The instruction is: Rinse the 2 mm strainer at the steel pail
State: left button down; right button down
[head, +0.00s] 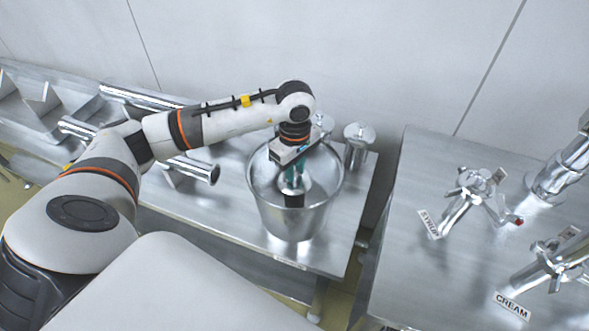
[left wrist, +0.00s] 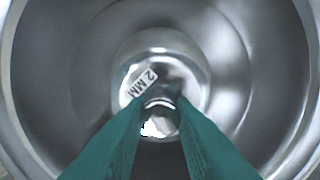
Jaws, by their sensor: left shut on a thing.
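The steel pail (head: 292,218) stands on the left steel table. My left gripper (head: 293,186) reaches down inside the pail's mouth. In the left wrist view its green fingers (left wrist: 160,120) are shut on the 2 mm strainer (left wrist: 160,68), a round shiny metal piece with a "2 MM" label. The strainer is within the pail, whose wall (left wrist: 38,90) surrounds it. In the head view the strainer is mostly hidden by the gripper and the pail's rim. I cannot tell whether it touches the pail's bottom. My right gripper is not in view.
Metal canisters (head: 358,146) stand behind the pail. Steel tubes (head: 196,169) lie to its left. A separate steel table (head: 420,185) on the right carries valve fittings labelled "SYRUP" (head: 430,224) and "CREAM" (head: 513,305). A gap separates the two tables.

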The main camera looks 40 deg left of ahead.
pick_arm(q)
jog(key=shift+r, duration=0.15)
notch_tip(320, 180, up, 22)
jog(key=p, duration=1.2)
dwell(1.1)
dwell(2.1)
notch_tip(320, 180, up, 4)
jog(key=shift+f+p, duration=0.1)
jog(key=shift+p, duration=0.8)
